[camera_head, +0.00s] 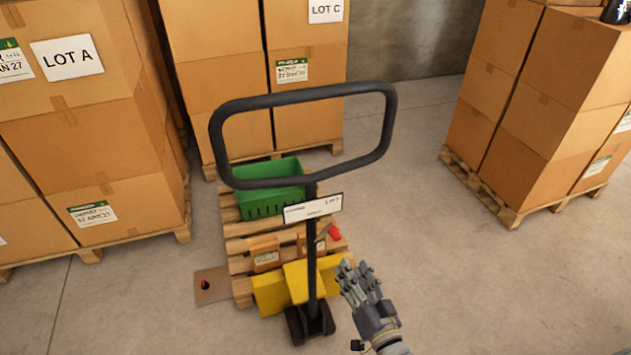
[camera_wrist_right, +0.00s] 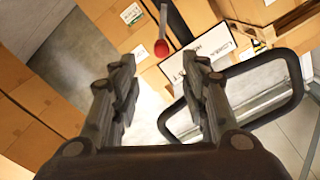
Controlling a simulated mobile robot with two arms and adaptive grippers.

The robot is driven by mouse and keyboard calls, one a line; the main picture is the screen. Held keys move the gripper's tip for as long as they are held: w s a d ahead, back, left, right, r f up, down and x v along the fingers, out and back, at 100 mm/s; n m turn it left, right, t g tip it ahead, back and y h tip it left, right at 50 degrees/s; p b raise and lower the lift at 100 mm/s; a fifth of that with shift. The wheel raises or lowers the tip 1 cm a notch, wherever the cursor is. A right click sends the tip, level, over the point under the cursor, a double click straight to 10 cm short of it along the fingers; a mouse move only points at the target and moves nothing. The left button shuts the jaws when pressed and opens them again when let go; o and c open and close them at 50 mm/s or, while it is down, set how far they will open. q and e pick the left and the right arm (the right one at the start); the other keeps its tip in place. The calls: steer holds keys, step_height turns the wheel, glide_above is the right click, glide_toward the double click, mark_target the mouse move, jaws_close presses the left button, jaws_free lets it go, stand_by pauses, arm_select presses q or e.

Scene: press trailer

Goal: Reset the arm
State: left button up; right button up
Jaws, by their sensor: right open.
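My right gripper (camera_head: 357,268) reaches in from the lower right in the head view. It is open, with nothing between its fingers. It is just right of the black post of a pallet jack, beside its yellow body (camera_head: 303,283); whether they touch I cannot tell. In the right wrist view my right gripper (camera_wrist_right: 160,75) shows its two fingers spread apart. My left gripper is in neither view.
The black loop handle (camera_head: 303,95) stands over a pallet (camera_head: 238,246) with a green crate (camera_head: 268,180). A white sign (camera_head: 313,208) and a red-tipped object (camera_head: 335,232) are near the post. Carton stacks (camera_head: 80,120) (camera_head: 545,90) stand on both sides.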

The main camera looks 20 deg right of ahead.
steer(key=shift+f, duration=0.1)
steer(key=s+a+f+n+g, duration=0.15)
steer(key=s+f+g, duration=0.35)
steer(key=f, duration=0.8)
steer(key=s+f+n+g, duration=0.25)
steer(key=s+f, duration=0.35)
steer(key=f, duration=0.7)
steer(key=s+d+f+n+g, duration=0.1)
steer(key=s+f+g, duration=0.3)
steer(key=s+f, duration=0.4)
steer(key=s+d+f+n+g, duration=0.2)
steer(key=s+f+g, duration=0.3)
steer(key=s, duration=1.5)
step_height(320, 180, down, 3)
steer(key=shift+s+f+n+h, duration=0.2)
steer(key=shift+n+h, duration=0.1)
steer(key=shift+n, duration=0.3)
